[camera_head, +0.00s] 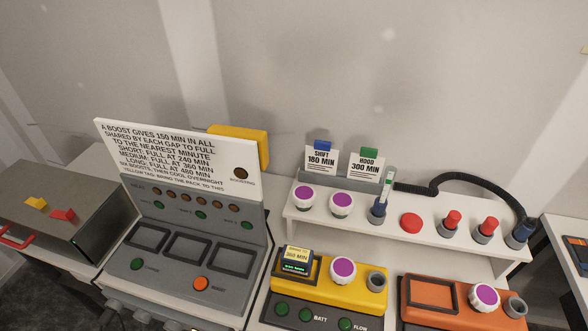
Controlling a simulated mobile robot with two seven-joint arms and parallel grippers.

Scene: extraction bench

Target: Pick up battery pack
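A dark block with a pale label (296,257) and a green display sits in the square frame at the left of the yellow unit (372,295). It looks like a battery pack; its label appears to read 300 MIN. The grey charging console (190,275) has three dark rectangular bays that look empty. A similar square frame on the orange unit (432,292) looks empty. Neither of my grippers is in view.
A white instruction board (180,155) stands on the console, with a yellow block (238,143) behind it. A white shelf (400,228) holds purple-topped knobs, red buttons and a black hose (480,180). A grey box (55,215) stands left.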

